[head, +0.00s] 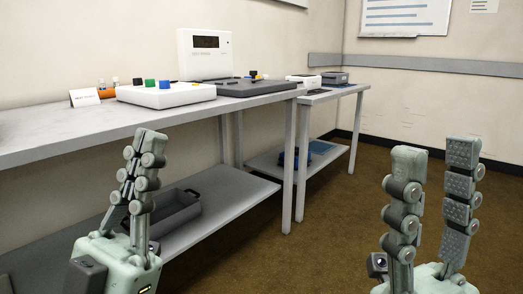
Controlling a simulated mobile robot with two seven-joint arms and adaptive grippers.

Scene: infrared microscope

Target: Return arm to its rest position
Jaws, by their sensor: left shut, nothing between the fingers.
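My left gripper (143,145) stands upright in front of the long bench at the left, fingers pointing up and tips close together. It is shut and holds nothing. My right gripper (436,160) stands upright at the right, over the brown floor. Its two fingers are spread apart with an empty gap between them. Neither gripper touches the bench or anything on it, as far as I can see.
The grey bench (60,137) carries a white box with coloured knobs (166,94), a white display unit (204,55) and a dark flat device (245,86). A grey bin (178,212) sits on the lower shelf. Open floor (335,235) lies between my grippers.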

